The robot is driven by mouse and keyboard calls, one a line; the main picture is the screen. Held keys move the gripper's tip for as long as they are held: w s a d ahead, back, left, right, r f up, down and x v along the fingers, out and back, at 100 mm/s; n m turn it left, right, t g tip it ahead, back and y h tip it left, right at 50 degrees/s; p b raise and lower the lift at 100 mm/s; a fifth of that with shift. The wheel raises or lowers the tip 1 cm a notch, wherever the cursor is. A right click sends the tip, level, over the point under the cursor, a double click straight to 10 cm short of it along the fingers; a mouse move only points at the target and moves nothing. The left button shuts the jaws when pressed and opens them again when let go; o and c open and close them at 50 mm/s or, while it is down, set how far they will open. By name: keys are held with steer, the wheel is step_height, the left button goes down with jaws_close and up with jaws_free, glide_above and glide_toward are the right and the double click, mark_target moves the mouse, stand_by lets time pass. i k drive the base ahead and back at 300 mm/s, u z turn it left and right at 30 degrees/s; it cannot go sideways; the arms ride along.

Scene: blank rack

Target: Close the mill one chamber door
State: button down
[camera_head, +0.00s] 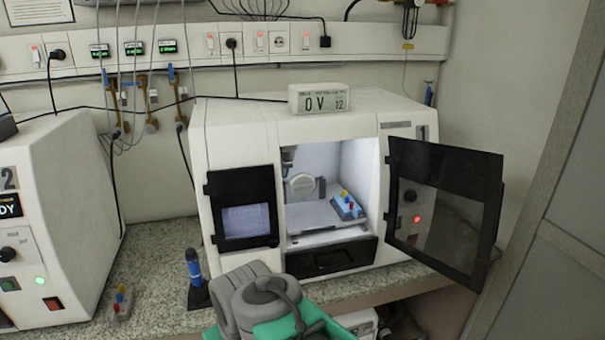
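Mill one (235,130) is the white machine marked 1 in the middle of the view. Its chamber door (447,210), a black frame with a clear pane, is hinged at the right of the opening and stands wide open to the right. The lit chamber (330,160) is exposed, with a spindle and a small tray of coloured pieces (347,205) inside. Part of my grey and green arm shows at the bottom centre, in front of the mill and below the opening. I cannot make out my gripper's fingers. Nothing visible touches the door.
A second white machine (70,190) marked 2 stands at the left. A blue-handled tool (194,270) stands on the speckled counter (160,265) near the mill's front left corner. A wall and grey panel (555,250) lie close right of the open door.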

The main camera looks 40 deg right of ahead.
mark_target(474, 175)
steer(key=u, duration=1.25)
steer(key=k, duration=1.45)
steer(key=z, duration=0.7)
